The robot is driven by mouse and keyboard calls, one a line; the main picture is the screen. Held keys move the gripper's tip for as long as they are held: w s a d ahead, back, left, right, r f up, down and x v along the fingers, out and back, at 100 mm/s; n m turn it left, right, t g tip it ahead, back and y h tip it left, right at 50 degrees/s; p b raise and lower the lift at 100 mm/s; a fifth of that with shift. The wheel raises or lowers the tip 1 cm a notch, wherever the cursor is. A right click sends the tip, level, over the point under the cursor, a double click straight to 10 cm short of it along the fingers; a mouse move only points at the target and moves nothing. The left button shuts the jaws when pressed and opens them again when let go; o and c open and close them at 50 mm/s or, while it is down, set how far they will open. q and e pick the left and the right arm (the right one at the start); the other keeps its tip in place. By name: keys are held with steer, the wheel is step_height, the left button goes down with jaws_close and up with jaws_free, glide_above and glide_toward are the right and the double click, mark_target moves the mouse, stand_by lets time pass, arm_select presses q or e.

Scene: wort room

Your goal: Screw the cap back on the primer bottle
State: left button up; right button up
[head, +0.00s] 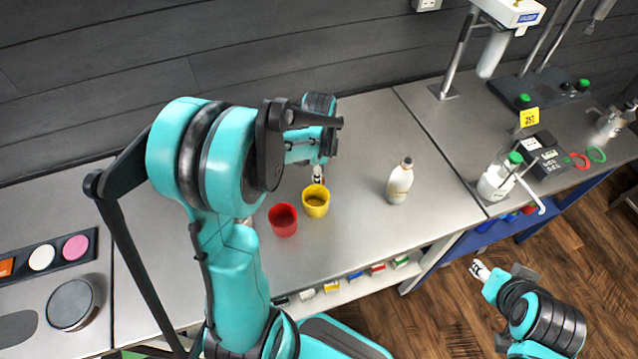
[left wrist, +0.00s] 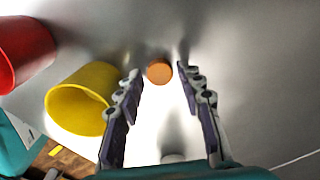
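A round orange-brown cap (left wrist: 159,71) lies on the steel bench in the left wrist view. It shows between and just beyond the fingertips of my left gripper (left wrist: 158,72), which is open and empty. In the head view my left gripper (head: 318,174) points down just behind the yellow cup, and the cap is hidden there. A white bottle (head: 399,184) with a tan label band stands upright on the bench, right of my left gripper. Its narrow top shows no orange-brown cap. My right gripper (head: 480,270) is out over the floor, too small to tell its opening.
A yellow cup (head: 316,201) and a red cup (head: 283,220) stand close to my left gripper. A green-capped bottle (head: 497,180) and instruments stand on the right-hand bench. Colour discs in a dark tray (head: 60,254) lie at the left. The bench around the white bottle is clear.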

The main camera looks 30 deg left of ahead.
arm_select(q)
steer(key=shift+f, duration=0.5)
steer(key=shift+r, duration=0.1)
steer(key=c, duration=0.4)
steer(key=shift+c, duration=0.2)
steer(key=shift+r, duration=0.1)
steer(key=shift+r, duration=0.3)
steer(key=r+p, duration=0.2)
steer(key=r, duration=0.2)
steer(key=shift+d, duration=0.2)
steer(key=w+d+r, duration=0.1)
steer(key=d+r, duration=0.1)
steer(key=d, duration=0.1)
steer(key=w+d+r+p, duration=0.1)
steer(key=d+r, duration=0.1)
steer(key=d, duration=0.2)
steer(key=w+d+r+p, duration=0.1)
steer(key=d+r, duration=0.1)
steer(key=d, duration=0.1)
steer(key=shift+w+d+r, duration=0.1)
steer(key=shift+w+d, duration=0.2)
steer(key=shift+d, duration=0.05)
